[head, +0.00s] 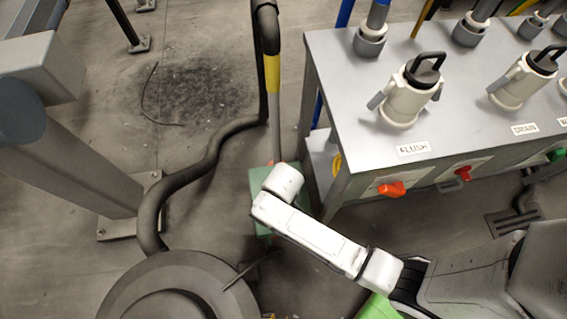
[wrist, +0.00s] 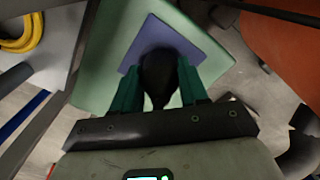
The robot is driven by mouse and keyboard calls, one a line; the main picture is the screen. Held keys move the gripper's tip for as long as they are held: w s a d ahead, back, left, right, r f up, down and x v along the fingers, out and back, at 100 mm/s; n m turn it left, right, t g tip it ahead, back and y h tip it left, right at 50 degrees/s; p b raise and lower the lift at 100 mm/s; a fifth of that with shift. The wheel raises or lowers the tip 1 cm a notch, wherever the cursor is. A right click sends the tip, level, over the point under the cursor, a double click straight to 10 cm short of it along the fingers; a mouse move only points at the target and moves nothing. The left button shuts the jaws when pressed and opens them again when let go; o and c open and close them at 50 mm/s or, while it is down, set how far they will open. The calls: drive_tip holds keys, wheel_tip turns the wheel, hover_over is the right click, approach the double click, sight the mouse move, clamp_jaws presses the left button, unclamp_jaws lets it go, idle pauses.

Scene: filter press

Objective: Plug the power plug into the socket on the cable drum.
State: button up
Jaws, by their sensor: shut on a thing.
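In the wrist view, my gripper (wrist: 158,68) has its green fingers closed on a black rounded thing that looks like the power plug (wrist: 158,80). Beyond it is a blue-violet square panel (wrist: 143,34) on a pale green surface (wrist: 103,62). The plug's front end is hidden, so I cannot tell whether it touches the panel or sits in a socket. In the head view, the green thing (head: 261,182) is under the end of my arm, beside the steel cabinet; my fingers are hidden there. I cannot clearly make out the cable drum's shape or the socket opening.
The steel cabinet (head: 330,75) with valves and switches stands close right of my arm. A black hose (head: 205,165) runs across the floor to a dark round cover (head: 180,285). A yellow coil (wrist: 22,38) and an orange surface (wrist: 285,40) flank the green thing.

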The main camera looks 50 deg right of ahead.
drive_tip(key=shift+f, duration=0.3)
drive_tip(key=o, duration=1.1)
drive_tip(key=shift+c, duration=0.2)
drive_tip(key=shift+r, duration=0.1)
wheel_tip(320, 180, up, 11)
drive_tip(key=p, duration=0.3)
drive_tip(key=shift+f, duration=0.2)
